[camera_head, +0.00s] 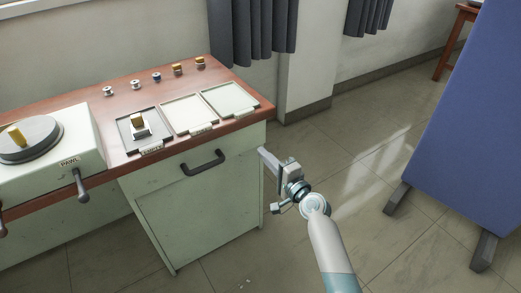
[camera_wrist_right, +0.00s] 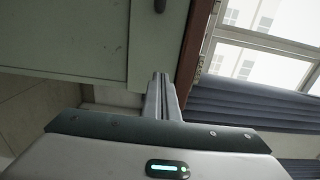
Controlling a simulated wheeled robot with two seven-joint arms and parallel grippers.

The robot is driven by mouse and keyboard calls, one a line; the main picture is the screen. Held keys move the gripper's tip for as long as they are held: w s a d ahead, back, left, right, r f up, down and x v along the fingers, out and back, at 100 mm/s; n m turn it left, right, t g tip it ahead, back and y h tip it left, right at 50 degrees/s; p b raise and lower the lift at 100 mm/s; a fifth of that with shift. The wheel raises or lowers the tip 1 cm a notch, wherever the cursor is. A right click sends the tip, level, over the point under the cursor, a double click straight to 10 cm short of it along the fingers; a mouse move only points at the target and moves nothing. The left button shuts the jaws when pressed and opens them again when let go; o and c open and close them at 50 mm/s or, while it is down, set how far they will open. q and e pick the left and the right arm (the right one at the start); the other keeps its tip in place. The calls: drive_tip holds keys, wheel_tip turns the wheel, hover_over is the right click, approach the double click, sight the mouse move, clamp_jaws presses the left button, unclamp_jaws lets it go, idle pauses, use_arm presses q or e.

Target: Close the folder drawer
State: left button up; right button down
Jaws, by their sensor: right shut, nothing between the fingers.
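The drawer front (camera_head: 165,178) is a pale green panel with a black bar handle (camera_head: 203,163), at the top of the cabinet under the brown worktop. Any gap behind it is too small to tell. The drawer's inside does not show. My right gripper (camera_head: 264,154) is shut and empty, just right of the drawer front's right end. In the right wrist view the closed fingers (camera_wrist_right: 161,82) point at the edge of the pale panel (camera_wrist_right: 75,35); I cannot tell whether they touch. The end of the handle (camera_wrist_right: 160,5) shows at the top. My left gripper is out of view.
A blue panel (camera_head: 445,130) stands on feet at right. Floor between is clear.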

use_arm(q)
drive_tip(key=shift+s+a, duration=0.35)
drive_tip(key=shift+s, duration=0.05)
use_arm(e)
drive_tip(key=v, duration=0.5)
drive_tip(key=shift+s+d, duration=0.2)
drive_tip(key=shift+s, duration=0.15)
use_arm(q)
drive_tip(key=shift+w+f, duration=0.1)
use_arm(e)
drive_tip(key=shift+f, duration=0.1)
